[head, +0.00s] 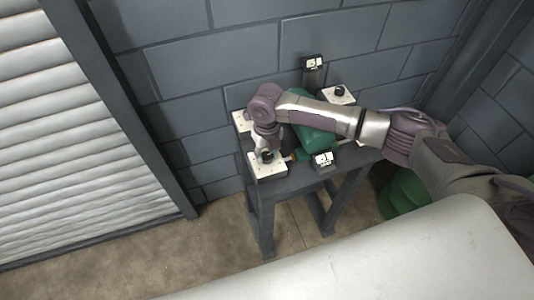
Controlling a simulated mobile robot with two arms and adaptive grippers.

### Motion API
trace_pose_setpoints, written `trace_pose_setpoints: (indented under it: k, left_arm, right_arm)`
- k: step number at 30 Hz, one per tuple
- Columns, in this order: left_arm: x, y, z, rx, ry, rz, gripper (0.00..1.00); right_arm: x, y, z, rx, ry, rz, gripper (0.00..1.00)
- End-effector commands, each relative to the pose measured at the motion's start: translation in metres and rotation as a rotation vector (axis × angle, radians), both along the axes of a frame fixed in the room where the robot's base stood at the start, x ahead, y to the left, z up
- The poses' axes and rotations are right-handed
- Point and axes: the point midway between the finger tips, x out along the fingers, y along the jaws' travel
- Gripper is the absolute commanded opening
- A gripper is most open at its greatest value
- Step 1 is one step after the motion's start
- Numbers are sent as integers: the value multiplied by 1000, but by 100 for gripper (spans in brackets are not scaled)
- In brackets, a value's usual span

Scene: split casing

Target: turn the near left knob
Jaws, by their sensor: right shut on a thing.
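The near left knob (268,154) is a small black knob on a white plate (267,170) at the near left corner of the dark table. My right arm reaches in from the right, and its wrist points down over this plate. My right gripper (267,151) is shut on the near left knob. The fingertips are small and partly hidden by the wrist. A green casing (315,137) lies in the middle of the table, partly behind my arm. My left gripper is not in view.
Another black knob (340,90) sits on a white plate at the far right. A far left plate (240,120) is partly hidden by my arm. Small gauge-like signs stand at the back (314,62) and front (323,159). A green drum (404,195) stands right of the table.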

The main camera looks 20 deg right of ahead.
Motion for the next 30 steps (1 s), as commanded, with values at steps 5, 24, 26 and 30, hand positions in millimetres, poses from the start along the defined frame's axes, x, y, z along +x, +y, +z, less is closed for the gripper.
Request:
trace_pose_setpoints:
  k: [5, 24, 26, 30]
  left_arm:
    - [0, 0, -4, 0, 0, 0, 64]
    - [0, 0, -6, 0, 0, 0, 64]
    - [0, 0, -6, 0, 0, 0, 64]
    - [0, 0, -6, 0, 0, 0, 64]
  right_arm:
    - [1, 0, 0, 1, -3, 119, 4]
    - [1, 0, 2, 1, -4, 264, 4]
    - [1, 0, 2, 1, -4, 264, 4]
    - [1, 0, 2, 1, -4, 263, 4]
